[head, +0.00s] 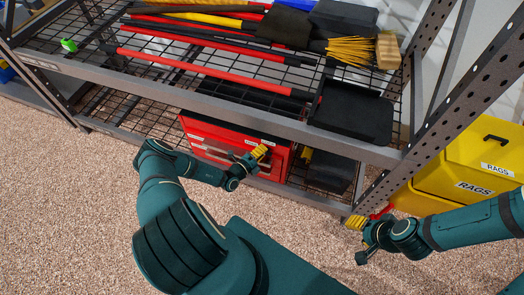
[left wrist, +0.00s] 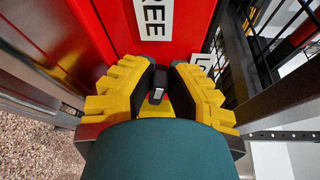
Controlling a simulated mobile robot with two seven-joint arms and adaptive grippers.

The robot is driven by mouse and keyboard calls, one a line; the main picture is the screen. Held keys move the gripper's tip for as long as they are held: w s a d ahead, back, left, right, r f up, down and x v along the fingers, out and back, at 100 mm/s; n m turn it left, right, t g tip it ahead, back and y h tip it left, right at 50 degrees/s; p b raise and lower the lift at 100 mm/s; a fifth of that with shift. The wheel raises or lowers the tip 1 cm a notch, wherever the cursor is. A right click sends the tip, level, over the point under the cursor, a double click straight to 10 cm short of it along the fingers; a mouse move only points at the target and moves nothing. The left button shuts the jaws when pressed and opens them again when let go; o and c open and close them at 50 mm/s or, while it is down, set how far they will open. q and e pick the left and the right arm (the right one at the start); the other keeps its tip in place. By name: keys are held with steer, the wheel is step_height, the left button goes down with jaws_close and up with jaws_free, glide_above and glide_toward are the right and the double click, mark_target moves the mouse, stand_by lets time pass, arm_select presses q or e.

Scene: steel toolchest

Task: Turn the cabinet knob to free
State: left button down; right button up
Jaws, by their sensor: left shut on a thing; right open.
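The red steel cabinet (head: 200,130) sits on the lower shelf of the grey rack. In the left wrist view its red face (left wrist: 90,25) carries a white label reading FREE (left wrist: 153,18) and a second white label (left wrist: 204,62), mostly hidden. My left gripper (head: 260,152) is at the cabinet's front. In the left wrist view its yellow ridged fingers (left wrist: 157,95) are shut on the small dark knob (left wrist: 157,93), whose grey end shows between them. Most of the knob is hidden, so its angle is unclear. My right gripper (head: 360,239) is open, away from the cabinet at the right.
The rack's upper shelf (head: 300,128) overhangs the cabinet and holds long red and yellow tools and a black tray (head: 350,110). A perforated upright (head: 440,110) stands at the right, beside yellow RAGS bins (head: 485,155). The speckled floor (head: 70,220) is clear at the left.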

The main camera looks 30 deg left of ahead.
arm_select(q)
steer(key=shift+w+n, duration=0.1)
steer(key=shift+n, duration=0.2)
stand_by(0.4)
steer(key=c, duration=1)
jaws_free()
steer(key=shift+o, duration=0.2)
